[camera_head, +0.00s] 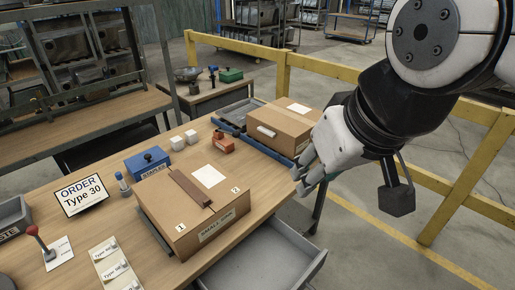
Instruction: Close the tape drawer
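A grey drawer (270,262) stands pulled out from under the wooden table's right side at the bottom of the view. Its inside looks empty, and part of it is cut off by the frame's lower edge. I see no readable label on it, so I cannot tell for sure that it is the tape drawer. My gripper (302,182) hangs above and beyond this drawer, to the right of the table edge, and appears apart from it. I see nothing held in it. Its fingertips are too small to show whether they are parted.
On the wooden table (110,150) are a labelled cardboard box (215,215), a blue box (148,163), an order sign (81,195) and a red-knobbed lever (40,243). Another cardboard box (280,122) sits by a blue-edged tray (232,118). A yellow railing (325,66) stands behind.

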